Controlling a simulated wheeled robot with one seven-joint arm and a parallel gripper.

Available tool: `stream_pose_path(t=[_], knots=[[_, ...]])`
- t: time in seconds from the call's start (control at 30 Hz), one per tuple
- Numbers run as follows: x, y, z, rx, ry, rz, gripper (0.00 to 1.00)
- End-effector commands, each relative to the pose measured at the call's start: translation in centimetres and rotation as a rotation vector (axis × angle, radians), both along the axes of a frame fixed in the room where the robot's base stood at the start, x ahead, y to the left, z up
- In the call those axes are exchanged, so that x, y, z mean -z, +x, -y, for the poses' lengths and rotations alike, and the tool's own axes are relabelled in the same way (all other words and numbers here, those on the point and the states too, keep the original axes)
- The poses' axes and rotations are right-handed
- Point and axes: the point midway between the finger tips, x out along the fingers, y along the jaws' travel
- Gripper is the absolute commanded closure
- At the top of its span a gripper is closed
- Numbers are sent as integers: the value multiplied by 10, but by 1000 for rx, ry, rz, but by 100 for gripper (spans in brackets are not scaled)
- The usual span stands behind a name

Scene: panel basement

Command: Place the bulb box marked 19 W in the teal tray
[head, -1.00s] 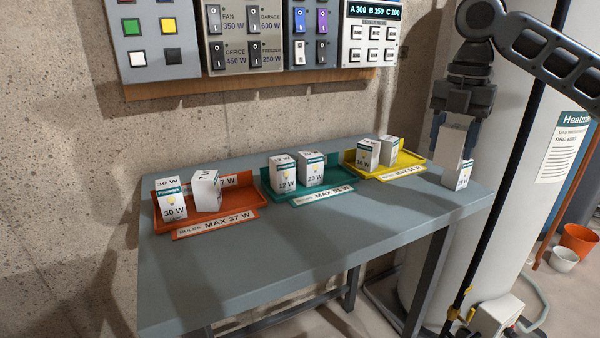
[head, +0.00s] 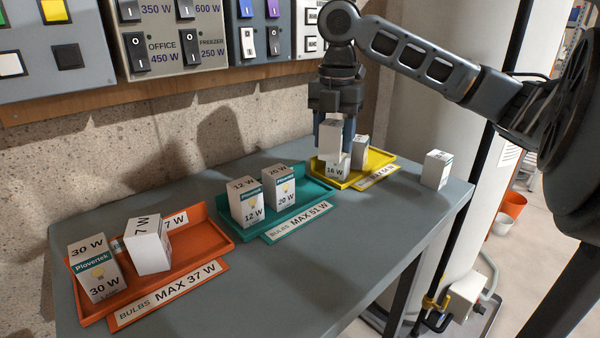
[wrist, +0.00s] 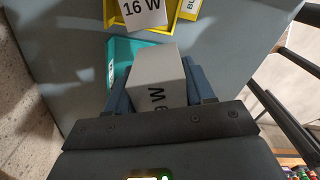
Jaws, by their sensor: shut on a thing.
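My gripper (head: 336,128) is shut on a white bulb box (head: 329,142), held upright above the left part of the yellow tray, by the 16 W box. In the wrist view the held box (wrist: 158,82) sits between the fingers. Its print is turned and partly hidden; a W shows, but I cannot read the full number. The teal tray (head: 277,225) stands left of my gripper in the head view. It holds a 12 W box (head: 246,203) and a 20 W box (head: 279,188). A corner of the teal tray shows in the wrist view (wrist: 122,52).
The yellow tray (head: 383,170) holds the 16 W box (head: 335,170) and another box (head: 360,152). The orange tray (head: 205,243) holds a 30 W box (head: 97,268) and a tilted 7 W box (head: 147,246). A lone box (head: 436,170) stands on the bare right table end.

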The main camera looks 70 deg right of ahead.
Motion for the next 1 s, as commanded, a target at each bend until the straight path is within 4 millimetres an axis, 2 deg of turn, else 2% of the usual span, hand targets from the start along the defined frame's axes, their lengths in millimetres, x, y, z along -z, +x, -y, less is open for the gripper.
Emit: stream_pose_path(t=[0.1,0.33,0.47,0.77,1.0], knots=[[15,24,-10,-5,1,-1,77],[32,49,-20,-1,0,0,77],[36,52,-21,1,0,0,77],[72,51,-21,1,0,-1,77],[73,51,-21,0,0,1,77]])
